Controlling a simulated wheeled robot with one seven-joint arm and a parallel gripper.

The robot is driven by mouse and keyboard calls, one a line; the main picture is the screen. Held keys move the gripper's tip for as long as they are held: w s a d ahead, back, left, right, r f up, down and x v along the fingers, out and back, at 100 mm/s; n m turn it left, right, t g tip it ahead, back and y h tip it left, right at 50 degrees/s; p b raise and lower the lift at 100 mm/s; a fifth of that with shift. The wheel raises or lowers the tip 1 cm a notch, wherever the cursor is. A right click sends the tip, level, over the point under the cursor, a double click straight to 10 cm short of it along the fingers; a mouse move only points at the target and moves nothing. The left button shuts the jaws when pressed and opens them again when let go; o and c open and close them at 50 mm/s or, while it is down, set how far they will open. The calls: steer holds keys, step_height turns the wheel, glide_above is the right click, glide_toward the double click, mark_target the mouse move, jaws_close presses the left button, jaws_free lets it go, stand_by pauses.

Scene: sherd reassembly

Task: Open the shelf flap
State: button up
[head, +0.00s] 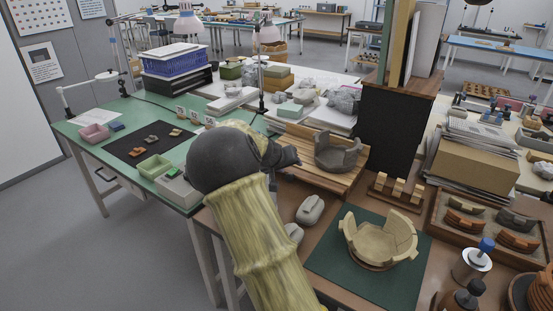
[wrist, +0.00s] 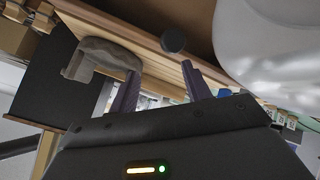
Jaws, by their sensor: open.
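My gripper (head: 290,155) reaches over the left end of a slatted wooden shelf (head: 347,184), partly hidden behind my own arm in the head view. In the wrist view my gripper (wrist: 160,78) is open, its two dark fingers apart with nothing held. A round dark knob (wrist: 173,39) shows just beyond and between the fingertips, in front of a wooden board (wrist: 135,38). I cannot tell for certain which panel is the flap, or whether it is shut. A grey curved vessel (head: 337,153) stands on the slatted shelf; it also shows in the wrist view (wrist: 100,55).
A dark cabinet (head: 395,125) stands behind the shelf at right. A tan sherd bowl (head: 378,240) sits on a green mat (head: 335,268) in front. Grey rounded objects (head: 310,209) lie near my arm. A large pale rounded surface (wrist: 270,45) fills the wrist view's upper right.

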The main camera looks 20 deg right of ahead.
steer(key=p+v, duration=0.1)
steer(key=v, duration=1.5)
steer(key=shift+a, duration=0.15)
steer(key=shift+s+f, duration=0.1)
steer(key=shift+s, duration=0.05)
steer(key=c, duration=0.5)
steer(key=s+f, duration=0.1)
steer(key=s+f+y, duration=0.1)
steer(key=f, duration=0.1)
steer(key=shift+s+g, duration=0.1)
steer(key=shift+g, duration=0.3)
jaws_close()
steer(key=s+a+f+n+g+y, duration=0.1)
steer(key=s+a+f+y, duration=0.2)
steer(key=s, duration=0.7)
steer(key=s+a+f+n+y, duration=0.2)
steer(key=s+a+f, duration=0.4)
steer(key=s, duration=0.5)
steer(key=shift+s+f+n+g+y, duration=0.15)
steer(key=shift+f+n+g+y, duration=0.2)
steer(key=shift+f+y, duration=0.5)
steer(key=shift+a, duration=0.2)
